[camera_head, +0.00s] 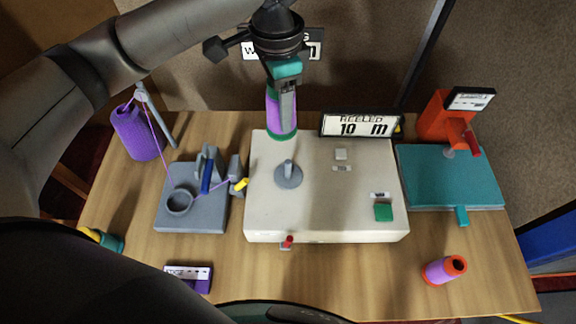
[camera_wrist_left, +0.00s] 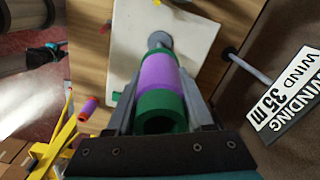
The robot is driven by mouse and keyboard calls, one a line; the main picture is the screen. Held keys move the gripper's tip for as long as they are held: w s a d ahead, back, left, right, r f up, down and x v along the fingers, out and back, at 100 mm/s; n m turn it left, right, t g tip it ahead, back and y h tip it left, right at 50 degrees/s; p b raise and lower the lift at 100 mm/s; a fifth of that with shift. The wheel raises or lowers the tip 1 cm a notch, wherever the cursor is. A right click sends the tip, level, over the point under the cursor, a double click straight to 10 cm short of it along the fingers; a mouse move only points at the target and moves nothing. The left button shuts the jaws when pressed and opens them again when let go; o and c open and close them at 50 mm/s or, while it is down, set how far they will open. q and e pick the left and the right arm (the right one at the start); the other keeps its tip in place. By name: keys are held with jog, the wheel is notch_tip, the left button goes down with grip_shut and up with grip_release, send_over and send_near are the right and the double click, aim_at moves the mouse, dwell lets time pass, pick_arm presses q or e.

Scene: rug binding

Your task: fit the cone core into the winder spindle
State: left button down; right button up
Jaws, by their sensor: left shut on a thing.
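The cone core (camera_head: 281,117), a purple tube with green ends, hangs upright in my left gripper (camera_head: 287,85), which is shut on it. It is at the back edge of the cream winder (camera_head: 330,215). The winder spindle (camera_head: 288,173), a short grey post on a round grey base, stands on the winder's top, in front of the core and bare. In the left wrist view, the core (camera_wrist_left: 158,75) lies between the two fingers (camera_wrist_left: 165,115), and the spindle (camera_wrist_left: 159,40) shows just beyond its far end.
A grey block (camera_head: 180,220) with a ring guide and the purple yarn cone (camera_head: 135,132) stand left. A "10 m" display (camera_head: 360,125) stands behind. A teal plate (camera_head: 450,180) with an orange device (camera_head: 445,120) is right. An orange-ended purple spool (camera_head: 444,269) is front right.

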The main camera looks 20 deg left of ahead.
aim_at(288, 162)
pick_arm(q)
jog(key=f+m, duration=0.1)
jog(key=f, duration=0.3)
jog(key=f+m, duration=0.2)
jog(key=f, duration=0.3)
jog(key=w+d+f+m, duration=0.1)
jog(key=f, duration=0.4)
jog(key=shift+f+b, duration=0.45)
jog(key=shift+f, duration=1.85)
pick_arm(e)
jog(key=shift+s+a+f, duration=0.1)
jog(key=shift+a, duration=0.1)
pick_arm(q)
jog(key=shift+f, duration=0.1)
jog(key=shift+c, duration=1.4)
grip_release()
pick_arm(e)
jog(key=shift+d, duration=0.15)
